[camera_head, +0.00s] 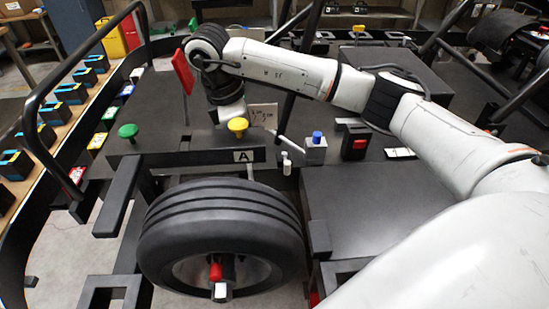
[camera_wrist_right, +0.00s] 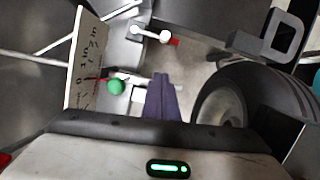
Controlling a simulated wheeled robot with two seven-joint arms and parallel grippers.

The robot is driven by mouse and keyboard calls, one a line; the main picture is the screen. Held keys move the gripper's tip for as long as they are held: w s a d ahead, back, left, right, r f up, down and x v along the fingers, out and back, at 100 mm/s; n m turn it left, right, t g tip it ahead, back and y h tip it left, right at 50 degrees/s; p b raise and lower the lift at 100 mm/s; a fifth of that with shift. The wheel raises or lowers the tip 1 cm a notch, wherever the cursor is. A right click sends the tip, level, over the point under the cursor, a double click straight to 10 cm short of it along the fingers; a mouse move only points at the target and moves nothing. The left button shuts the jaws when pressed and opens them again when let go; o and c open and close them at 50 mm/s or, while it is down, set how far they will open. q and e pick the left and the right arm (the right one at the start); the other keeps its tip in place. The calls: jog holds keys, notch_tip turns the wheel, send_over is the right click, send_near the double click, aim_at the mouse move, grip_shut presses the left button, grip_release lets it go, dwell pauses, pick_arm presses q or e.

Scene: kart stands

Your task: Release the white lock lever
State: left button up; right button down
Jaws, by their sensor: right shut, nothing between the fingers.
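A short white lever (camera_wrist_right: 150,35) with rounded ends shows near the top middle of the right wrist view, beside a small red part. In the head view a small white upright piece (camera_head: 287,163) stands by the grey box with the blue knob (camera_head: 316,137); I cannot tell whether it is the same lever. My right gripper (camera_wrist_right: 162,82) is shut and empty, with its dark fingers below the white lever in the wrist view and apart from it. In the head view my right arm reaches across and its fingers are hidden. My left gripper is not in view.
A green knob (camera_wrist_right: 116,87) and a marked plate (camera_wrist_right: 86,62) lie left of the fingers. The black tyre (camera_wrist_right: 245,95) is close on the right. In the head view a yellow knob (camera_head: 238,125), a green knob (camera_head: 128,131) and a red paddle (camera_head: 183,70) stand near my arm.

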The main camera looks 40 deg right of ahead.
jog(key=s+d+f, duration=0.2)
jog(key=d+f, duration=0.2)
jog(key=shift+d, duration=0.35)
jog(key=shift+w+a+f, duration=0.1)
